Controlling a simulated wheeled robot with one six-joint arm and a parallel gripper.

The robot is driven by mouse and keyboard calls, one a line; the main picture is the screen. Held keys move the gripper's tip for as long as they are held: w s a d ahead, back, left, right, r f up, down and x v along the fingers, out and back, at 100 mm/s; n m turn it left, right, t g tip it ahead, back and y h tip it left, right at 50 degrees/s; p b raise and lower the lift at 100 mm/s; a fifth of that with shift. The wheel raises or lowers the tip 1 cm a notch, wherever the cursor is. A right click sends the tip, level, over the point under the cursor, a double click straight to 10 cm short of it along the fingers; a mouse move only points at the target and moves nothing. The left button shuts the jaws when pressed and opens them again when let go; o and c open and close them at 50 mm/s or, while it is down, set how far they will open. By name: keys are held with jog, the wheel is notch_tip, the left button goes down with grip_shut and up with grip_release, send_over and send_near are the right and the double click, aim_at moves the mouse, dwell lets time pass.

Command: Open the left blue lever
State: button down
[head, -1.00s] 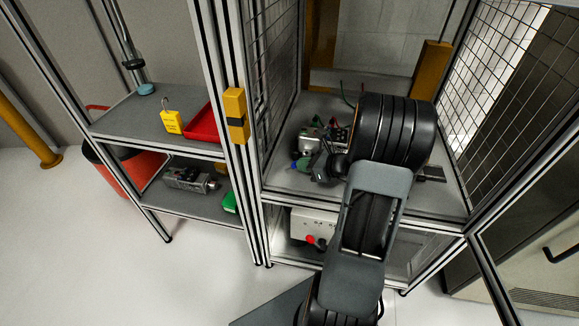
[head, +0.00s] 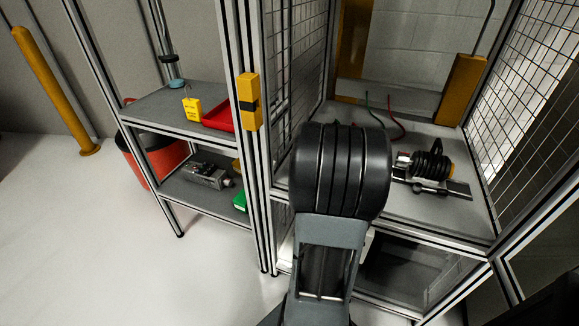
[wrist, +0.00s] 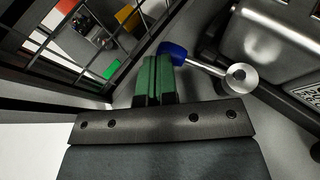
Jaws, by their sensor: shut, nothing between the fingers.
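The left blue lever shows in the wrist view as a blue knob (wrist: 172,51) on a thin silver rod that runs right to a round metal hub (wrist: 240,77). My gripper's green fingers (wrist: 153,62) are together and empty. Their tips are just left of the blue knob, very near it; I cannot tell whether they touch. A grey metal housing (wrist: 275,42) stands right of the lever. In the head view, my arm hides the lever and my gripper.
In the head view, a black ribbed part (head: 431,165) sits on a rail at the right of the bench. Wire mesh (wrist: 60,55) stands close left of my fingers. Side shelves hold a yellow padlock tag (head: 192,108) and a red tray (head: 218,118).

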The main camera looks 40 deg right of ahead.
jog(key=shift+w+d+b, duration=0.25)
jog(key=shift+w+b, duration=0.15)
jog(key=shift+w, duration=0.1)
jog(key=shift+w+r, duration=0.15)
jog(key=shift+r, duration=0.05)
dwell(0.4)
jog(key=s+a+r+p, duration=0.1)
jog(key=s+a+r, duration=0.4)
jog(key=s+a, duration=0.3)
jog(key=shift+s+a, duration=0.25)
jog(key=shift+a, duration=0.7)
jog(key=shift+r, duration=0.1)
